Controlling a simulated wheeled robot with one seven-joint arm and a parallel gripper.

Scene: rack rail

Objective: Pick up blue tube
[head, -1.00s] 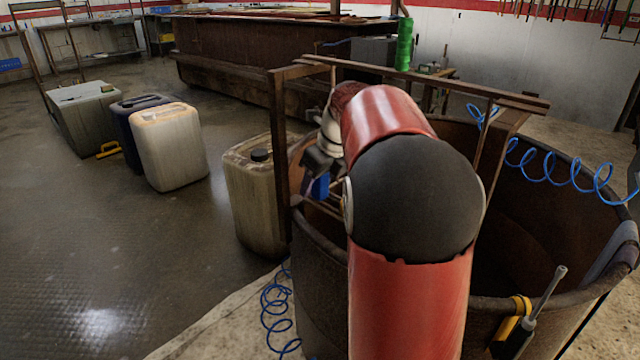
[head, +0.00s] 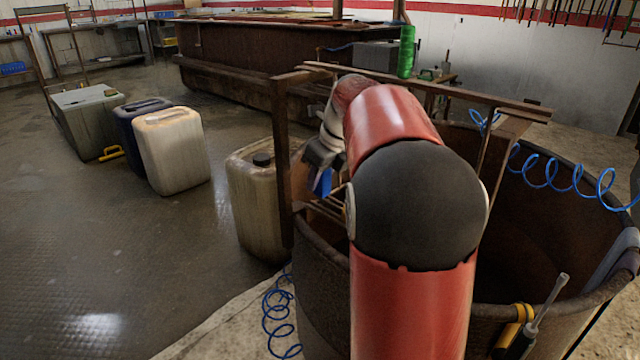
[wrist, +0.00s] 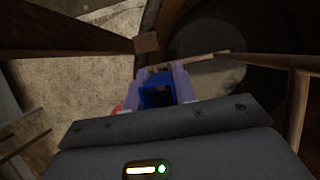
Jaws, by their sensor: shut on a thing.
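The blue tube (head: 322,182) shows as a small blue piece below my gripper (head: 320,168) in the head view, left of my red arm. In the wrist view the blue tube (wrist: 147,96) sits between the two pale fingers of my gripper (wrist: 162,88), with its dark hollow end facing the camera. My gripper is shut on it. The tube is held near the left rim of the rusty drum, by the wooden frame. My arm hides part of the gripper in the head view, and whether the tube touches anything below cannot be told.
The rusty round drum (head: 312,275) stands around and behind my arm. A brown frame (head: 282,150) with a top rail rises over it. A dirty canister (head: 258,205) stands close on the left. Coiled blue hoses (head: 277,325) hang nearby.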

